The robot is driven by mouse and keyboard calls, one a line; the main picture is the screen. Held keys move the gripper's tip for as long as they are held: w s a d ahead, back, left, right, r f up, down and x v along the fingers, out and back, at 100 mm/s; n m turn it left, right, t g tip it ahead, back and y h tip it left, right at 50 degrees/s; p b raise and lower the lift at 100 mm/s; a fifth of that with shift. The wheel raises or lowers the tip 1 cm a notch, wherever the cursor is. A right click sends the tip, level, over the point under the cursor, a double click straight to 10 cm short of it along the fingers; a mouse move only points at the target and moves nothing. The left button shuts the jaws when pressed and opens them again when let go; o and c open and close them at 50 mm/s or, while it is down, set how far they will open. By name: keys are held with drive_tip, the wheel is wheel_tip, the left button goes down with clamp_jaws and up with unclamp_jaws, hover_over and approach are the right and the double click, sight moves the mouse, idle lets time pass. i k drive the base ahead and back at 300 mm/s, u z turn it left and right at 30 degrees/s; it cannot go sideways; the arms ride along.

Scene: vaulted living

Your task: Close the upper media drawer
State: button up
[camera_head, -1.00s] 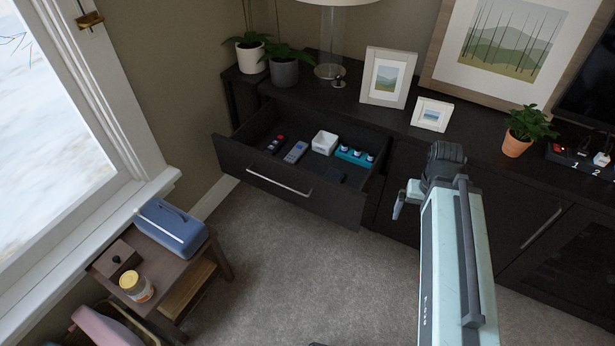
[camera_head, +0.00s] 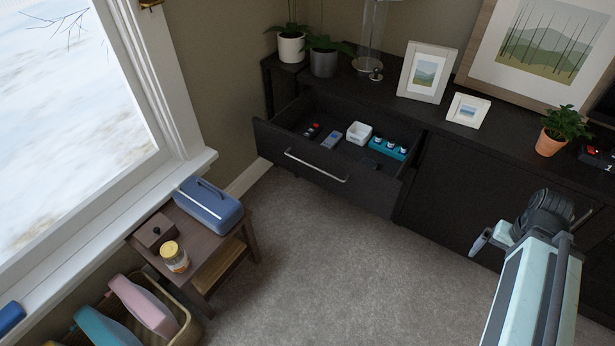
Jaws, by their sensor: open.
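The upper media drawer (camera_head: 330,181) is a dark wood drawer pulled out from the left end of the media cabinet (camera_head: 455,143). A silver bar handle (camera_head: 316,167) runs across its front. Inside lie dark and grey remotes (camera_head: 331,140), a white square box (camera_head: 359,133) and a teal holder (camera_head: 388,148) with small items. My gripper (camera_head: 479,243) shows partly at the end of my pale arm, right of the drawer and apart from it. Much of the gripper is hidden behind the arm, and its fingers are hard to make out.
Picture frames (camera_head: 427,73) and potted plants (camera_head: 552,143) stand on the cabinet top. At left, a small side table (camera_head: 187,238) holds a blue case (camera_head: 208,205), a brown box and a jar. A basket (camera_head: 188,327) sits below it. The carpet (camera_head: 330,270) before the drawer is clear.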

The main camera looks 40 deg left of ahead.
sight(340, 170)
drive_tip(key=k, duration=0.45)
drive_tip(key=u, duration=1.3)
drive_tip(key=i, duration=0.15)
drive_tip(key=z, duration=0.2)
